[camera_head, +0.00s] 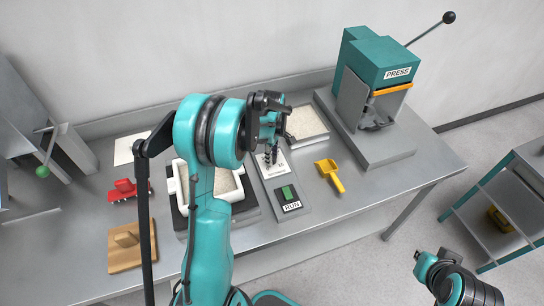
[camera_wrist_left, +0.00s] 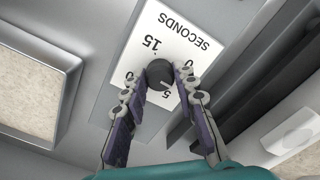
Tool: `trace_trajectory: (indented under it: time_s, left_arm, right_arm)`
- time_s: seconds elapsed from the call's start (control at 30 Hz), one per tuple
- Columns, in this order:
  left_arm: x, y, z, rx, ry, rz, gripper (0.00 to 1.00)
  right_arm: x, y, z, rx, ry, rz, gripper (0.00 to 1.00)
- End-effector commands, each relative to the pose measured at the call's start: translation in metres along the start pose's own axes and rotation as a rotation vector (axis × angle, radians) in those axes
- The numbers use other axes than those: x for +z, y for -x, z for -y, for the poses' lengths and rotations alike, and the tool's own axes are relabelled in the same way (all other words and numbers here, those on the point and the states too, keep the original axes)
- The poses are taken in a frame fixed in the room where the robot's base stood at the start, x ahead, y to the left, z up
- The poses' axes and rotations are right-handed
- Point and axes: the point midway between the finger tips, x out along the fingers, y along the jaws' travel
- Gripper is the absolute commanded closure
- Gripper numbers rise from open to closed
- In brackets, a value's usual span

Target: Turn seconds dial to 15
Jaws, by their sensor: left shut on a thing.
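The seconds dial is a dark round knob (camera_wrist_left: 158,74) on a white plate (camera_wrist_left: 184,38) marked SECONDS, with its text upside down in the left wrist view. The 15 is above the knob, the 5 just below it, and other numbers at the sides are partly covered. A pale mark on the knob points down and right, near the 5. My left gripper (camera_wrist_left: 158,80) is shut on the knob, with a finger on either side. In the head view my left gripper (camera_head: 270,152) is over the plate (camera_head: 272,168).
A green RUN button (camera_head: 287,193) is in front of the dial plate. A yellow scoop (camera_head: 332,175) and the press (camera_head: 378,75) are to the right.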

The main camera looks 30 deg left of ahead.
Motion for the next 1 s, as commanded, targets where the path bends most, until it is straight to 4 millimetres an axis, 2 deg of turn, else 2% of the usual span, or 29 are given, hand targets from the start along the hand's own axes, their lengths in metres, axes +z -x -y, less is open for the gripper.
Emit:
trace_trajectory:
  time_s: [1.0]
  left_arm:
    - [-0.0004, -0.0001, -0.0004, 0.001, -0.964, -0.001, 1.0]
  right_arm:
    - [0.0066, -0.0093, 0.0, 0.0, 0.0, 0.0, 1.0]
